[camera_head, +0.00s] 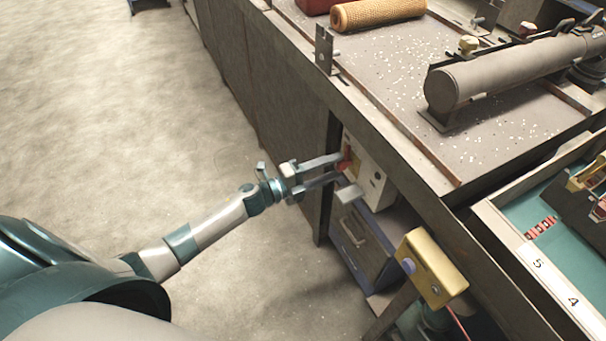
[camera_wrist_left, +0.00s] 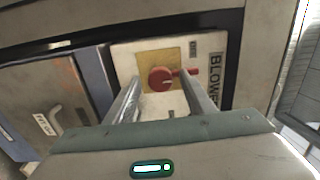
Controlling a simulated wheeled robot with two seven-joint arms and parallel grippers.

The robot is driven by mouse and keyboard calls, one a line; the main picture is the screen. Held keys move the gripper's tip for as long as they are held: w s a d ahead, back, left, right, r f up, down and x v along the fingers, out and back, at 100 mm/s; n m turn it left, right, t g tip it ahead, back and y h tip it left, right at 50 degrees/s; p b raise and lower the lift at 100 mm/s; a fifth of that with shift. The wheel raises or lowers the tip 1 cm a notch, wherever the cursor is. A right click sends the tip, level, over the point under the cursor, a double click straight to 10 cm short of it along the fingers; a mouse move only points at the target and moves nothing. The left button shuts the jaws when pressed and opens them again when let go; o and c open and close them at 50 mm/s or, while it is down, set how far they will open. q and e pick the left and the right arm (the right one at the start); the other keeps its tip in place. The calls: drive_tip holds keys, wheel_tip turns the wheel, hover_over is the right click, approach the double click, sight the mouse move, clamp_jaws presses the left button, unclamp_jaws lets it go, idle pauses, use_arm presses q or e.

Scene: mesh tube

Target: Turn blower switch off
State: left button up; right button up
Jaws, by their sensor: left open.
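The blower switch is a red rotary knob (camera_wrist_left: 163,79) with a handle pointing right, on a yellow plate (camera_wrist_left: 150,58). The plate is on a white box (camera_wrist_left: 205,80) labelled "BLOWER", seen in part. In the head view the white box (camera_head: 372,188) sits under the bench edge, and a bit of the red knob (camera_head: 346,161) shows. My left gripper (camera_head: 338,168) is open, its fingers reaching to the box front. In the wrist view the left gripper's fingers (camera_wrist_left: 162,92) stand either side of the knob; contact cannot be told. My right gripper is not seen.
A bench (camera_head: 425,150) with scattered white bits, a mesh roll (camera_head: 378,12) and a grey cylinder (camera_head: 510,72) is above the box. A blue-grey drawer cabinet (camera_head: 358,243) is below it. A yellow box (camera_head: 432,268) stands at the right. Open floor lies left.

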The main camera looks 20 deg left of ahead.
use_arm(q)
drive_tip(key=b+v, duration=0.2)
drive_tip(key=v, duration=1.5)
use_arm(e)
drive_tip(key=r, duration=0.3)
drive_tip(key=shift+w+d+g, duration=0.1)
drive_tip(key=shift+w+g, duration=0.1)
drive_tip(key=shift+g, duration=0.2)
use_arm(q)
drive_tip(key=shift+a+f, duration=0.1)
